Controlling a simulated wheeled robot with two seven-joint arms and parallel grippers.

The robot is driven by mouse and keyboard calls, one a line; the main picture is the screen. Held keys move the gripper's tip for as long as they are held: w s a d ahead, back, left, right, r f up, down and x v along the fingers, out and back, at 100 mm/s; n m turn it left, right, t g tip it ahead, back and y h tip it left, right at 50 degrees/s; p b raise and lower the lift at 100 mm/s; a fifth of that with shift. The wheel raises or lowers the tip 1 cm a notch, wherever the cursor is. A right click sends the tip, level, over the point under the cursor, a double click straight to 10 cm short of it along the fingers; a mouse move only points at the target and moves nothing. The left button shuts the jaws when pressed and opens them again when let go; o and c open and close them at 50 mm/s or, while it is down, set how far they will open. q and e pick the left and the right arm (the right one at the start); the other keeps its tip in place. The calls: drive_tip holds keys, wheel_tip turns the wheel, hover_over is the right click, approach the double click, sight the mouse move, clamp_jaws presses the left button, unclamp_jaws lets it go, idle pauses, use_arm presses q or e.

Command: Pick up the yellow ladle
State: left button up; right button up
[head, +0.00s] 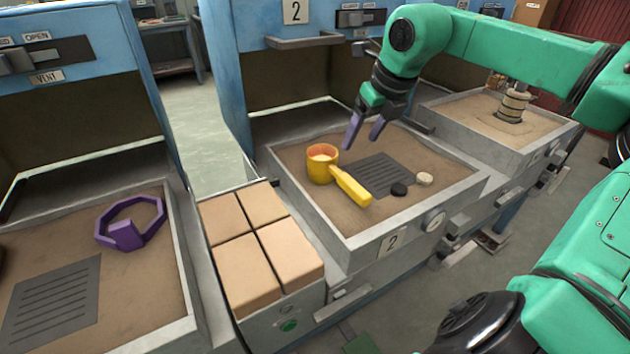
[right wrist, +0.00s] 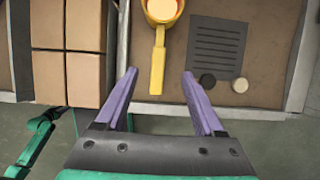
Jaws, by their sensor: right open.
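The yellow ladle (head: 350,187) lies in the sandy tray marked 2, its round cup at the far left and its handle pointing toward the front right. Something pale fills the cup. In the right wrist view the ladle (right wrist: 158,62) is ahead of the jaws, cup at the top edge, handle pointing down between the fingers. My right gripper (head: 363,133) is open and empty, above the back of tray 2, behind and right of the cup, touching nothing that I can see. It also shows in the right wrist view (right wrist: 160,95) with its purple fingers apart. My left gripper is out of view.
In tray 2 (head: 330,232) are a dark slotted grate (head: 372,170), a black pebble (head: 399,190) and a pale pebble (head: 424,178). Tan blocks (head: 258,250) stand left of it. A purple ring (head: 131,222) lies in the left tray.

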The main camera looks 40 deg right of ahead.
sight(344, 175)
drive_tip(key=x, duration=0.5)
drive_tip(key=b+x, duration=0.1)
drive_tip(key=x, duration=1)
drive_tip(key=shift+s+a+f+b, duration=0.1)
drive_tip(key=shift+s+a+b, duration=0.05)
drive_tip(key=shift+s+b, duration=0.15)
drive_tip(key=shift+w+f, duration=0.15)
drive_tip(key=shift+c, duration=0.6)
clamp_jaws()
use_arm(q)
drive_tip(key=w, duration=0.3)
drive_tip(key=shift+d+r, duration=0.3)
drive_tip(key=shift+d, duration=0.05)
